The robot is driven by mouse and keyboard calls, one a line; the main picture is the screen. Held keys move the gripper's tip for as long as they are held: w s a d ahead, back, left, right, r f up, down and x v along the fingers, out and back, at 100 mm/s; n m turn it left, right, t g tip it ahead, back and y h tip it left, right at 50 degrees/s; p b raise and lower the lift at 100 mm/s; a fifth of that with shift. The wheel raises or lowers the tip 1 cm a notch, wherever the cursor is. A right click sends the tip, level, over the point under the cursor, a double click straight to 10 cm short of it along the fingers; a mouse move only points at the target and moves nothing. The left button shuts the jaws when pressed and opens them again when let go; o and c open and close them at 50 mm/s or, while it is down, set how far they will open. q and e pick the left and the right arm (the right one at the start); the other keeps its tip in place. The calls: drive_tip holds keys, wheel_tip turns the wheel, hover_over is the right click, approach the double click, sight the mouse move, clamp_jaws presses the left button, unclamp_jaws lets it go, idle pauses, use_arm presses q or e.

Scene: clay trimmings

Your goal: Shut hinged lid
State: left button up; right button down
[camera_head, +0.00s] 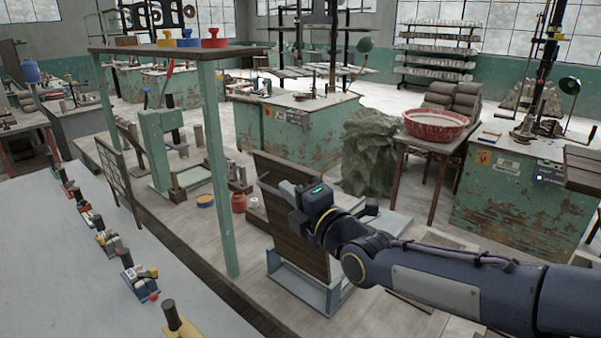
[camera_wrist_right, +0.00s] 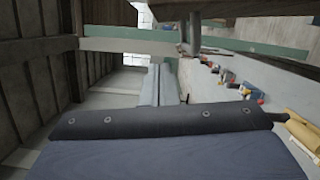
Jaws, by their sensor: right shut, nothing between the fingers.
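The hinged lid looks to be a dark brown slatted wooden panel (camera_head: 285,226), standing steeply raised over a low grey-blue box frame (camera_head: 338,297) on the bench. My right gripper (camera_head: 287,191) overlaps the panel's upper part in the head view, and its arm comes in from the right. In the right wrist view the two grey fingers (camera_wrist_right: 160,85) are together and empty. A ribbed brown wooden surface (camera_wrist_right: 30,100), probably the panel, fills the left of that view. I cannot tell whether the gripper touches it. My left gripper is not in view.
A red jar (camera_head: 238,202) and a yellow-rimmed tin (camera_head: 205,200) stand near the panel. A red basin (camera_head: 436,120) rests on a table behind.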

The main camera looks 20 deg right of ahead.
sight(301, 179)
drive_tip(key=w+d+p, duration=0.1)
drive_tip(key=w+d+r, duration=0.1)
drive_tip(key=shift+w+p, duration=0.3)
drive_tip(key=shift+p, duration=0.05)
drive_tip(key=shift+w+d, duration=0.15)
drive_tip(key=shift+d, duration=0.1)
drive_tip(key=shift+w+d+f, duration=0.15)
drive_tip(key=shift+w+d, duration=0.05)
